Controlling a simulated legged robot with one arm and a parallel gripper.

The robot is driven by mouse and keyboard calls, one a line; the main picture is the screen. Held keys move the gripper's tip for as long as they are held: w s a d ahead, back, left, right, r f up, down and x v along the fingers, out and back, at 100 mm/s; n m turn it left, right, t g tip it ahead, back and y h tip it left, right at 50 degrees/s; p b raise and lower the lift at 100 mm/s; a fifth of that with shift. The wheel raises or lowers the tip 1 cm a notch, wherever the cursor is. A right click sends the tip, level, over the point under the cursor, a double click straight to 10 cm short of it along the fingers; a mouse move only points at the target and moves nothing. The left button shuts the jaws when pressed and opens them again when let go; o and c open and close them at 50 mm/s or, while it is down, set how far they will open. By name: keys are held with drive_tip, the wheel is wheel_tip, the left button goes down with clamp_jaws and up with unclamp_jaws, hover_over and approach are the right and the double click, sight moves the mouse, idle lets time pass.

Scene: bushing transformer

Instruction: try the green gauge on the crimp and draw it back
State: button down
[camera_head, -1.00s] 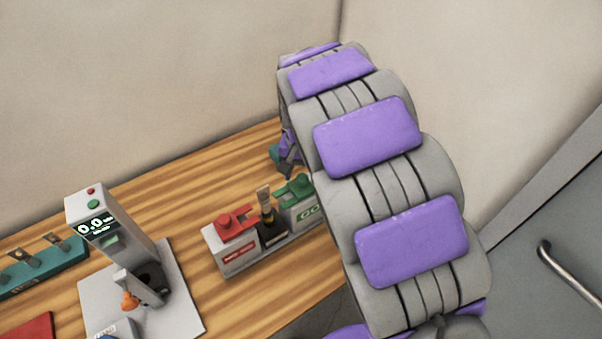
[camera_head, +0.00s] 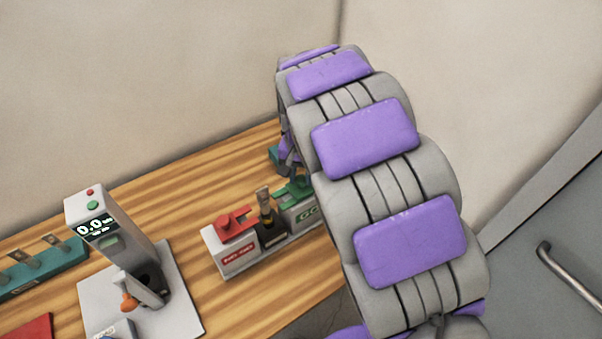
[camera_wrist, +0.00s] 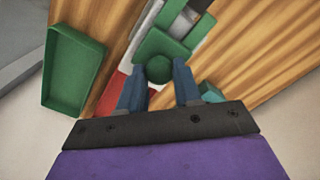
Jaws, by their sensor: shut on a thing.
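The green gauge (camera_wrist: 160,52) has a round knob and lies between the two blue fingertips of my gripper (camera_wrist: 159,84), which is shut on it. In the head view the green gauge (camera_head: 293,190) sits at the holder's GO end, low by the block; my arm partly hides it. The crimp (camera_head: 265,206), a brass-coloured terminal with a dark sleeve, stands upright in the middle of the holder (camera_head: 232,266). I cannot tell whether gauge and crimp touch. The red gauge (camera_head: 236,226) rests on the holder's left end.
A tester with a 0.0 display (camera_head: 98,226) stands on a grey plate (camera_head: 185,310) to the left. A teal rack (camera_head: 45,268) holds several terminals. A green tray (camera_wrist: 75,72) lies left in the wrist view. Wood is bare between tester and holder.

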sight(294, 189)
drive_tip(key=shift+s+a+p, duration=0.3)
drive_tip(key=shift+s+a, duration=0.2)
drive_tip(key=shift+a, duration=0.35)
drive_tip(key=c, duration=0.8)
unclamp_jaws()
wheel_tip(294, 189, up, 17)
drive_tip(key=shift+r+p, duration=0.2)
drive_tip(key=shift+p, duration=0.9)
